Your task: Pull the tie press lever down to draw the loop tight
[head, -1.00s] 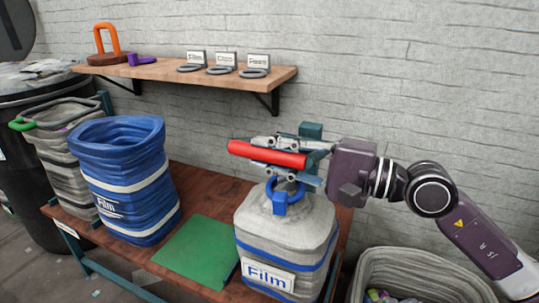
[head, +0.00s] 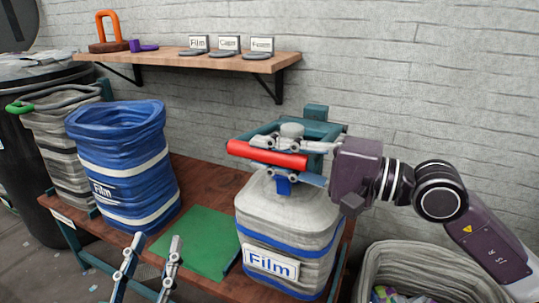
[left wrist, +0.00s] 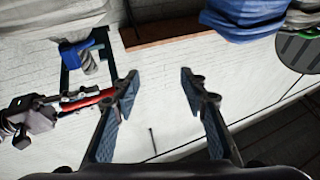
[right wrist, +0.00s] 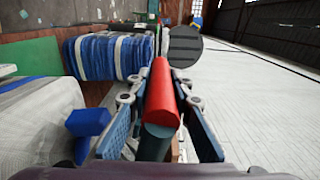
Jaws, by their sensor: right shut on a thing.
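The red lever (head: 265,155) of the tie press lies nearly level in front of the grey Film bag's neck. My right gripper (head: 288,160) is shut on it; the right wrist view shows the lever (right wrist: 160,95) between both fingers. The teal press frame (head: 318,128) stands behind. The blue tie (head: 283,186) shows just below the lever, largely hidden, so I cannot tell how tight its loop is. The grey Film bag (head: 285,222) stands upright on the table. My left gripper (head: 157,242) is open and empty, low in front of the table; its fingers (left wrist: 158,78) are spread.
A blue Film bag (head: 120,165) and a green mat (head: 205,240) are left of the grey bag. A grey bin (head: 425,268) stands at lower right. A wall shelf (head: 190,62) carries an orange shackle-like piece and small labelled stands. Bare wall is at right.

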